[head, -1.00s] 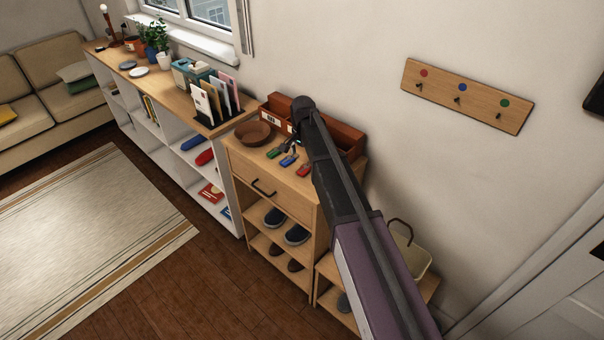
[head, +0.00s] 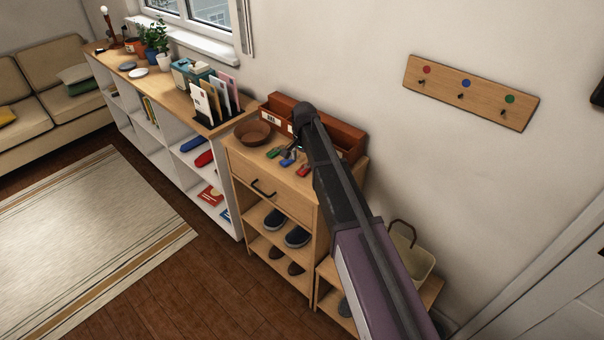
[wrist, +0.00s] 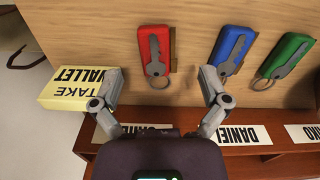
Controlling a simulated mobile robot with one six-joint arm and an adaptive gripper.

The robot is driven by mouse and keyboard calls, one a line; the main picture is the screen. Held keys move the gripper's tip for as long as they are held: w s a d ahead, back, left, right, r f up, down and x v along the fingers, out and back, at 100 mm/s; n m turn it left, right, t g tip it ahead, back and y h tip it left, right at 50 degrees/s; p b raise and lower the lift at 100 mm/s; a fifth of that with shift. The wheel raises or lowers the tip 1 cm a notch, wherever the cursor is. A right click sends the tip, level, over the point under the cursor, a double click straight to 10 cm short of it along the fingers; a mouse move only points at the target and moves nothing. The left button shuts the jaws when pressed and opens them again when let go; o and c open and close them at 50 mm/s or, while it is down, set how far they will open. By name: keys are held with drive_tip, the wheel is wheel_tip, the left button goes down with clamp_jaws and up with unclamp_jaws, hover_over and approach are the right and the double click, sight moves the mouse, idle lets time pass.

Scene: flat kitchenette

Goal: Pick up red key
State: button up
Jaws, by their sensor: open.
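The red key (wrist: 155,50), a grey key on a red tag with a ring, lies on the wooden cabinet top in the wrist view. It also shows in the head view (head: 303,171), at the right end of the row of keys. A blue key (wrist: 232,48) and a green key (wrist: 289,56) lie to its right in the wrist view. My gripper (wrist: 161,84) is open and empty, its fingers spread to either side of the red key's ring end. Contact and height above the top cannot be told. In the head view my arm hides most of the gripper.
A yellow "TAKE WALLET" block (wrist: 82,88) is close to my left finger. A reddish-brown organizer (head: 340,133) with name labels stands behind the keys. A brown bowl (head: 253,133) is beside them. A hook board (head: 470,92) with colored dots hangs on the wall.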

drive_tip(key=shift+f+b, duration=0.95)
drive_tip(key=shift+f, duration=0.3)
drive_tip(key=c, duration=1.3)
drive_tip(key=shift+r, duration=0.25)
wheel_tip(320, 180, up, 4)
drive_tip(key=p, duration=0.4)
drive_tip(key=shift+f, duration=0.15)
drive_tip(key=s+d, duration=0.1)
drive_tip(key=s, duration=0.4)
drive_tip(key=s+d, duration=0.2)
drive_tip(key=s, duration=0.3)
drive_tip(key=s+d+r+p, duration=0.1)
drive_tip(key=s, duration=0.4)
drive_tip(key=shift+s+d, duration=0.15)
drive_tip(key=shift+s, duration=0.05)
